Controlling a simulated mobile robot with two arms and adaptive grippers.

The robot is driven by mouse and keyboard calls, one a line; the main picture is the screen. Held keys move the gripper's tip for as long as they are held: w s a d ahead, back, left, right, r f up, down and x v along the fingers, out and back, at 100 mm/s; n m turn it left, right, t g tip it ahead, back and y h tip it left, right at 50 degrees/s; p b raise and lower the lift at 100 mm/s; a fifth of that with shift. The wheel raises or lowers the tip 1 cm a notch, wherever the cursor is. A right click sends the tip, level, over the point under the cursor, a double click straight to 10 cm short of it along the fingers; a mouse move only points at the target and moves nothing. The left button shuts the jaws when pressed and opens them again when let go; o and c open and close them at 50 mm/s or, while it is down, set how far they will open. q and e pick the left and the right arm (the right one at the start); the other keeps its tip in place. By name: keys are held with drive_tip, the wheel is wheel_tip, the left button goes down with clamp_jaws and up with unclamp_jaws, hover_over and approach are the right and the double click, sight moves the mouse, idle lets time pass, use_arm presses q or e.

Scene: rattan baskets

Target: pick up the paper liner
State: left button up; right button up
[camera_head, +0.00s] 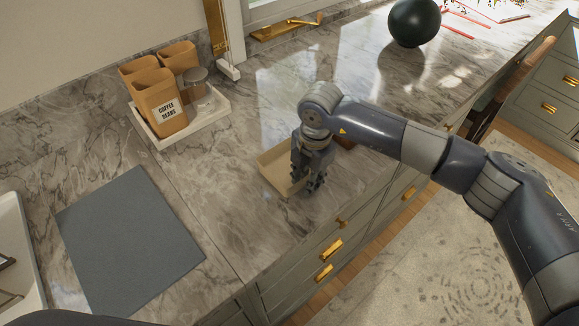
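A shallow, light tan, open-topped piece (272,176) sits on the marble counter near its front edge. It may be the paper liner, but I cannot tell whether it is a liner or a small tray. My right gripper (308,184) points down at its right side and hides that part. I cannot tell whether the fingers touch it or hold anything. A small reddish-brown thing (345,143) shows partly behind my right wrist. My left gripper is not in view.
A white tray (217,118) with tan canisters, one labelled coffee beans (163,117), and a glass jar (197,87) stands at the back left. A grey mat (130,240) lies left. A dark ball (414,22) sits far back. Drawers (330,250) line the counter's front.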

clamp_jaws()
drive_tip(key=shift+r, duration=0.2)
